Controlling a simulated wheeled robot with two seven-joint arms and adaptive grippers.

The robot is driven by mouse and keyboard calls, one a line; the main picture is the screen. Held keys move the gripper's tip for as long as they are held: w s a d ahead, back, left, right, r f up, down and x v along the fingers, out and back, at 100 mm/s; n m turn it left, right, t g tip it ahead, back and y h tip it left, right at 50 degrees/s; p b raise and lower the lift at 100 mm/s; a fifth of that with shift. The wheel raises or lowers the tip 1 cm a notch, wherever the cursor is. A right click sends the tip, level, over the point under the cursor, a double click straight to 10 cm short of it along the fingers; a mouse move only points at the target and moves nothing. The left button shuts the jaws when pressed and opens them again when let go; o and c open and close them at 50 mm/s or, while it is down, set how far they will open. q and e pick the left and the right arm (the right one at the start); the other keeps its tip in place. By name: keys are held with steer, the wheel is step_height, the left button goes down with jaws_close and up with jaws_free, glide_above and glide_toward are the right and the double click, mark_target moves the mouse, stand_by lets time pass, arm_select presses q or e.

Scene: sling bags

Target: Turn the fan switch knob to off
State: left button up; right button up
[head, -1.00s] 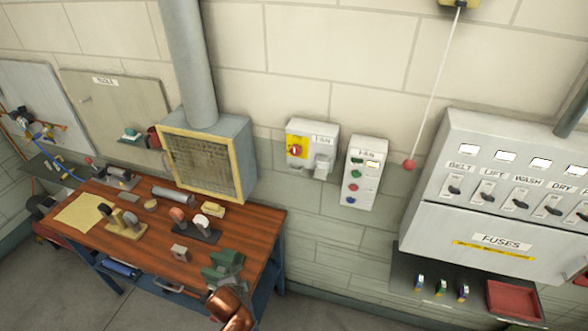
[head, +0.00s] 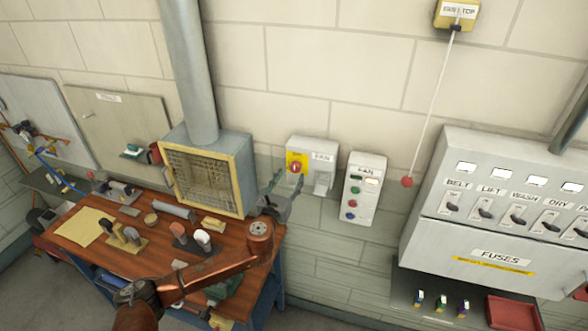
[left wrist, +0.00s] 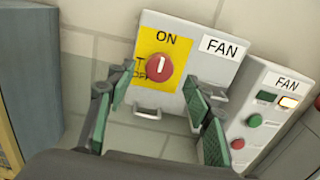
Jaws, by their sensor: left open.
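The fan switch box (head: 320,154) is a light grey box on the wall with a FAN label. Its red knob (head: 295,167) sits on a yellow plate at the box's left. In the left wrist view the knob (left wrist: 160,67) has a white mark pointing up towards ON; the OFF lettering is at its lower left, partly covered. My left gripper (head: 278,186) is open and empty, in front of the wall just left of and below the box. In the left wrist view its two fingers (left wrist: 155,105) stand apart, below and to either side of the knob, not touching it. My right gripper is out of view.
A FAN push-button panel (head: 359,188) hangs just right of the switch box. A mesh-fronted hood (head: 248,170) with a duct stands at the left. A red pull-cord ball (head: 407,182) hangs at right. The workbench (head: 65,252) below holds several tools.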

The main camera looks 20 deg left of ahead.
mark_target(294, 168)
arm_select(q)
steer(key=shift+w+d+p, duration=0.1)
steer(key=shift+w+p, duration=0.25)
steer(key=shift+w, duration=2.2)
steer(key=shift+c, duration=0.4)
steer(key=c, duration=1.1)
